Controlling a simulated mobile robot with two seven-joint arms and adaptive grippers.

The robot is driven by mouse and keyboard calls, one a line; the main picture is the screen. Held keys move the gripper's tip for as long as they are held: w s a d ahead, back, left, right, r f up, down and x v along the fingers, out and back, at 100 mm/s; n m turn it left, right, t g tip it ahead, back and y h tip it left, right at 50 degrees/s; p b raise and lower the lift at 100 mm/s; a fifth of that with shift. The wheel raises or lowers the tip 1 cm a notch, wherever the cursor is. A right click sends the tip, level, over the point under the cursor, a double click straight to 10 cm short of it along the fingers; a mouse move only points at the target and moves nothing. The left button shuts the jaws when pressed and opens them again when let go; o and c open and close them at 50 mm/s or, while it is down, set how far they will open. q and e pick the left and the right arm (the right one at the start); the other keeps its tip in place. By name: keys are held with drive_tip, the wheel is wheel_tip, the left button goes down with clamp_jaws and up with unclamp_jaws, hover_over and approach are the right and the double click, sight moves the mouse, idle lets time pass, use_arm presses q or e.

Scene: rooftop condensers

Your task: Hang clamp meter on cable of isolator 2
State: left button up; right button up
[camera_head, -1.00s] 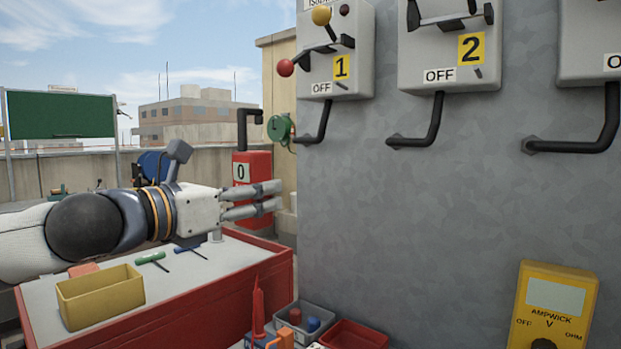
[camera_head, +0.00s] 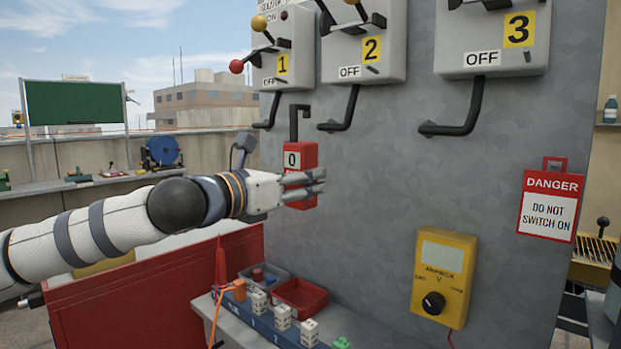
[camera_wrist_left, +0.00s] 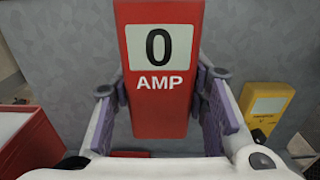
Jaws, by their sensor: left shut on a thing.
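The red clamp meter (camera_head: 308,157) reads 0 and has a black hook on top. My left gripper (camera_head: 318,182) is shut on its body and holds it upright in front of the grey panel. In the left wrist view the meter (camera_wrist_left: 158,110) sits between the two fingers and shows "0 AMP"; its hook is out of that view. Isolator 2 (camera_head: 362,50) is up and to the right, marked OFF. Its black cable (camera_head: 351,108) bends down and left into the panel. The hook appears left of and a little below this cable, apart from it. My right gripper is out of view.
Isolator 1 (camera_head: 283,62) with its cable is just above left of the meter, and isolator 3 (camera_head: 490,40) is at right. A yellow voltmeter (camera_head: 443,270) and a red danger sign (camera_head: 549,210) are on the panel. A shelf with trays (camera_head: 300,296) is below.

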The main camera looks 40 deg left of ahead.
use_arm(q)
drive_tip(key=shift+w+a+f+b, duration=0.1)
drive_tip(key=shift+w+f+b, duration=0.2)
drive_tip(key=shift+w, duration=0.3)
drive_tip(key=w+b, duration=0.1)
drive_tip(key=w, duration=0.1)
drive_tip(key=w+b, duration=0.1)
drive_tip(key=w, duration=0.2)
drive_tip(key=w+b, duration=0.1)
drive_tip(key=w, duration=0.1)
drive_tip(key=shift+w+d+r, duration=0.15)
drive_tip(key=shift+w+d, duration=0.2)
drive_tip(key=shift+w+f+b, duration=0.1)
drive_tip(key=shift+f+b, duration=0.3)
drive_tip(key=shift+f, duration=0.3)
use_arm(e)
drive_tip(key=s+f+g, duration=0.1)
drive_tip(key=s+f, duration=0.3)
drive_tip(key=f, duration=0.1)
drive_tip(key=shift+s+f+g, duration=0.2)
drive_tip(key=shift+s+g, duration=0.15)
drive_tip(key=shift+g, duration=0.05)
use_arm(q)
drive_tip(key=o, duration=1.4)
drive_tip(key=shift+s, duration=0.2)
